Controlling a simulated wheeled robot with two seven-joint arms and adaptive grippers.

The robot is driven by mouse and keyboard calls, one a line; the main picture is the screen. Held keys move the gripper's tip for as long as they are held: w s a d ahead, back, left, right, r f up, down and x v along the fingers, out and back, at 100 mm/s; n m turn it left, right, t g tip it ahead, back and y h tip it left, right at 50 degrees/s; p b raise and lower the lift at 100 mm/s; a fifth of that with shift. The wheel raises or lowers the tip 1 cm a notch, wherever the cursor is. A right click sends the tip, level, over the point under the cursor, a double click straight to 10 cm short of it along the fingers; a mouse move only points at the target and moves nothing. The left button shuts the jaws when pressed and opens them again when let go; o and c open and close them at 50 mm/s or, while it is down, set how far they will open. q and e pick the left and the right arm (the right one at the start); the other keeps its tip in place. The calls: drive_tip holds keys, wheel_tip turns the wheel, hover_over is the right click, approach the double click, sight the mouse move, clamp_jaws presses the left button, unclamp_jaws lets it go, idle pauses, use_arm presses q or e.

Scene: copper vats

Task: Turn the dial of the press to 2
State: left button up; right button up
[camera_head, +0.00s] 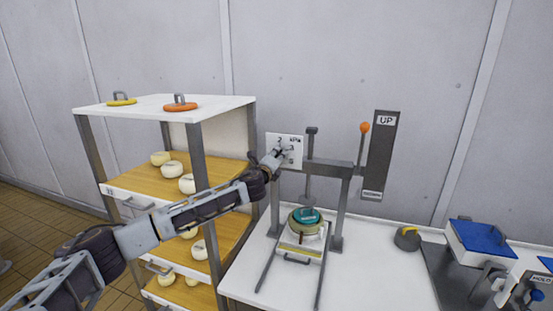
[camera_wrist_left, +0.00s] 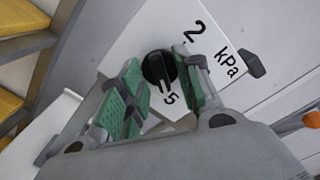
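The press (camera_head: 330,168) stands on the white table, with a white dial plate (camera_head: 293,139) at its upper left. In the left wrist view the plate (camera_wrist_left: 205,50) shows "2", "kPa" and "5", with a black dial knob (camera_wrist_left: 157,67) between the numbers. The knob's lower end lies near the 5; its exact setting is hard to tell. My left gripper (camera_head: 278,155) is at the plate and hides part of it. Its green-padded fingers (camera_wrist_left: 163,88) are apart, on either side of the knob; contact is unclear. My right gripper is not in view.
A shelf rack (camera_head: 215,108) with pale cheeses stands left of the press, close to my left arm. A lever with an orange knob (camera_head: 365,127) and an UP panel (camera_head: 380,155) stand right. A round green-topped item (camera_head: 305,215) sits under the press. Blue-topped boxes (camera_head: 482,237) are at right.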

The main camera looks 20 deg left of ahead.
use_arm(q)
drive_tip(key=shift+c, duration=0.4)
clamp_jaws()
drive_tip(key=shift+f+n, duration=0.1)
drive_tip(key=shift+n, duration=0.4)
drive_tip(key=n+b, duration=0.1)
drive_tip(key=n, duration=2.2)
drive_tip(key=shift+b, duration=0.3)
